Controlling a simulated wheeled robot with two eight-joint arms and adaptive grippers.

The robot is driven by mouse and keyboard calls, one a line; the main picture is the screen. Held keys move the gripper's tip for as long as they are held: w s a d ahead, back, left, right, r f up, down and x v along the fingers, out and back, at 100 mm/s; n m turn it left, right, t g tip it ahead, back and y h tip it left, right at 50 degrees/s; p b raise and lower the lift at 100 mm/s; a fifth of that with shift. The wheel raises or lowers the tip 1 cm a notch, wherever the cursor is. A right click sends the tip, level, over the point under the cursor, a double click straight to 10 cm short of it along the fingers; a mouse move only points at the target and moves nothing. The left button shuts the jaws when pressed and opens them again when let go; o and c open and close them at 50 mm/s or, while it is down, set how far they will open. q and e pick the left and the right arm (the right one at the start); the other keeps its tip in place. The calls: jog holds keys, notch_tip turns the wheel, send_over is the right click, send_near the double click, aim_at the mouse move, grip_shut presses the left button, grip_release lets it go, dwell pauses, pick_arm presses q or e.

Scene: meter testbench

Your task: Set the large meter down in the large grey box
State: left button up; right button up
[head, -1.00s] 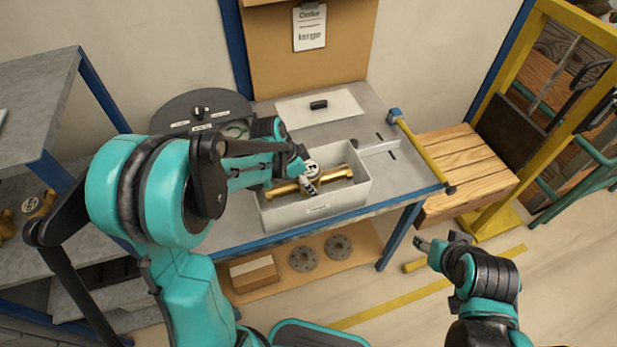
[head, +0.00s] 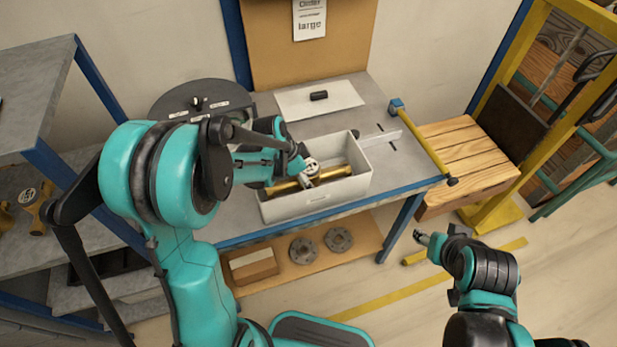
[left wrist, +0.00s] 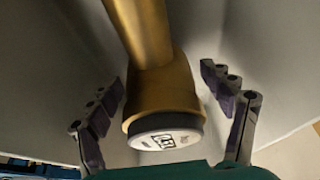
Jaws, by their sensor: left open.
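The large meter is a brass pipe body (head: 335,173) with a round head and a white face (left wrist: 165,139). It lies inside the large grey box (head: 335,198) on the bench. The box's front wall hides its underside, so how it rests is not visible. My left gripper (head: 306,170) reaches into the box at the meter. In the left wrist view its fingers (left wrist: 170,110) are open, one on each side of the meter's head, with gaps visible. My right gripper (head: 426,240) is away from the bench at the lower right; its finger state is unclear.
A round dark stand (head: 200,97) is left of the box. A white board with a black piece (head: 319,96) lies behind it. A yellow-handled bar (head: 424,140) lies at the bench's right end. Brass meters (head: 33,209) sit on the left shelf.

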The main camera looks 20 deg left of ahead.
pick_arm(q)
jog(key=shift+r, duration=0.2)
jog(key=p+v, duration=0.3)
jog(key=v, duration=0.8)
jog(key=shift+s+f+p, duration=0.1)
jog(key=shift+p, duration=0.25)
jog(key=s+r+n+t+y, duration=0.3)
jog(key=s+r+n, duration=0.3)
jog(key=s+n, duration=0.5)
jog(key=s+t, duration=0.1)
jog(key=s, duration=0.2)
jog(key=shift+s+d+r+t+y, duration=0.25)
jog(key=shift+s+d+t+y, duration=0.05)
jog(key=shift+t, duration=0.1)
